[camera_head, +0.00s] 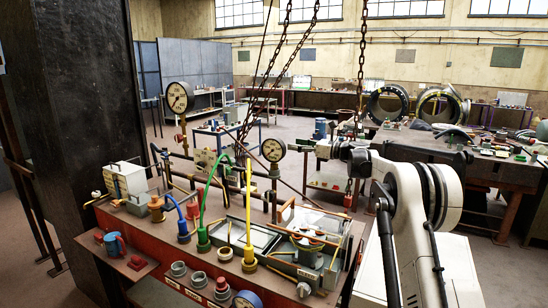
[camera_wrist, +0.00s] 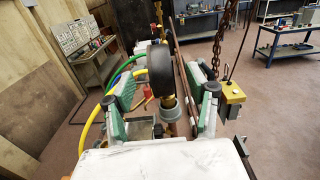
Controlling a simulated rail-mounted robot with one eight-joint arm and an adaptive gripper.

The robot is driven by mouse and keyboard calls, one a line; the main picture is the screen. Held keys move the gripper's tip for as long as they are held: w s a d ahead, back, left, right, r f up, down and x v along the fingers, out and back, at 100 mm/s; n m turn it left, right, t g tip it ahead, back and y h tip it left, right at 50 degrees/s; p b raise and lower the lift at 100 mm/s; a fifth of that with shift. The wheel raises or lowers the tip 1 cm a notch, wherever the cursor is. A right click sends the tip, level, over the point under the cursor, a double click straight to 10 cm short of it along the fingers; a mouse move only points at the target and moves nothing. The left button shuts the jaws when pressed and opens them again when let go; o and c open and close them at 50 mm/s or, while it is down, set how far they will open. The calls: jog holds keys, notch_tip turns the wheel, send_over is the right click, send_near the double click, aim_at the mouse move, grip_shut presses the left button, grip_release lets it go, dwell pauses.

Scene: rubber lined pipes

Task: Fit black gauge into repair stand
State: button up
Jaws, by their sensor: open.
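A dark-rimmed gauge with a white face (camera_head: 272,150) stands upright on a pipe at the back of the red bench. In the wrist view, a black gauge (camera_wrist: 157,65) shows edge-on, on a brass stem in a grey collar; it appears to be the same one. My gripper (camera_wrist: 165,78) is open, with one green-grey finger on each side of the gauge. Contact cannot be made out. In the head view my gripper (camera_head: 325,149) is small, right of the gauge. Grey sockets (camera_head: 178,268) sit at the bench's front; I cannot tell whether they are the repair stand.
A blue gauge (camera_head: 247,299) lies at the bench front. Yellow (camera_head: 248,210) and green hoses rise from the bench. Chains (camera_head: 362,70) hang behind my gripper. A dark column (camera_head: 85,130) stands left.

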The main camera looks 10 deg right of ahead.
aim_at(274, 138)
jog(key=p+x, duration=0.1)
jog(key=x, duration=0.4)
jog(key=p+x, duration=0.1)
jog(key=x, duration=0.1)
jog(key=p+x, duration=0.1)
jog(key=x, duration=0.1)
jog(key=shift+a+r, duration=0.25)
jog(key=shift+w+a+f, duration=0.1)
jog(key=shift+w+a, duration=0.2)
jog(key=shift+w, duration=0.05)
jog(key=shift+c, duration=0.3)
grip_shut()
